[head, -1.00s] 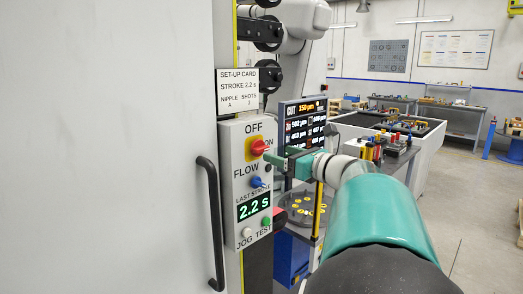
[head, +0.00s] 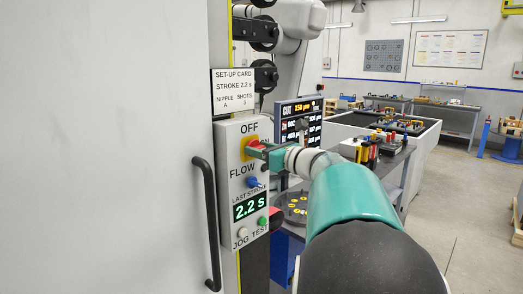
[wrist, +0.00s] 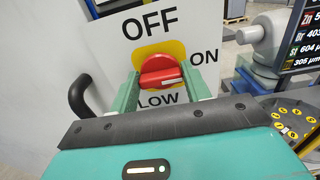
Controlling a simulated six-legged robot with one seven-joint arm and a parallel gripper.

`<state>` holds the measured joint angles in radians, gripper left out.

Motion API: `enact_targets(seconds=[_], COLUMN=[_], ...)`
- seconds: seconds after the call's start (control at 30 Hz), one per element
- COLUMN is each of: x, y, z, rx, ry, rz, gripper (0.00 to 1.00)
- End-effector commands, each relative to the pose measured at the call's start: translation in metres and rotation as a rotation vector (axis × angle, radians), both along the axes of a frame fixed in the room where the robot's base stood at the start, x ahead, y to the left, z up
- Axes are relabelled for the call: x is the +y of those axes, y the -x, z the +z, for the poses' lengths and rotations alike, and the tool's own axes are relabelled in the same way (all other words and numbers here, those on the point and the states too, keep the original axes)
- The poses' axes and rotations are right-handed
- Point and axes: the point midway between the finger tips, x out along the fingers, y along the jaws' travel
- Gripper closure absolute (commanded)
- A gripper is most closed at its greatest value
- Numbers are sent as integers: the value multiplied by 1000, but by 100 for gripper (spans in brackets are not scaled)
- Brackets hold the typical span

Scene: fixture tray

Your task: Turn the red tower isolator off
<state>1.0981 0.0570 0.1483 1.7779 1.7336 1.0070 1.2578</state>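The red tower isolator (head: 251,147) is a red rotary knob on a yellow plate, on the grey control panel (head: 235,215). OFF is printed above it and ON to its right. In the wrist view the red knob (wrist: 160,68) has its grip bar lying roughly crosswise, with a white mark towards its right end, on the ON side. My gripper (head: 262,150) is at the knob in the head view. In the wrist view its green fingers (wrist: 161,76) are open, one on each side of the knob, with small gaps. The fingers partly cover the FLOW label.
Below the knob are a blue FLOW knob (head: 253,182), a 2.2 s display (head: 246,207), and white JOG (head: 243,232) and green TEST (head: 262,222) buttons. A black door handle (head: 209,220) stands left of the panel. A screen (head: 300,125) is behind my gripper.

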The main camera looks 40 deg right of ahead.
Motion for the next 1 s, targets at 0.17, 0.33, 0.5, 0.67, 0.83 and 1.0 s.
enact_targets(seconds=[0.17,0.33,0.5,0.67,0.83,1.0], x=[0,0,1,2,2,3], y=[0,0,0,0,0,0], z=[0,0,0,0,0,0], rx=[0,-2,-5,-9,-16,-22], ry=[8,48,133,255,412,574], rz=[0,1,2,2,2,2], gripper=[76,76,76,76,76,76])
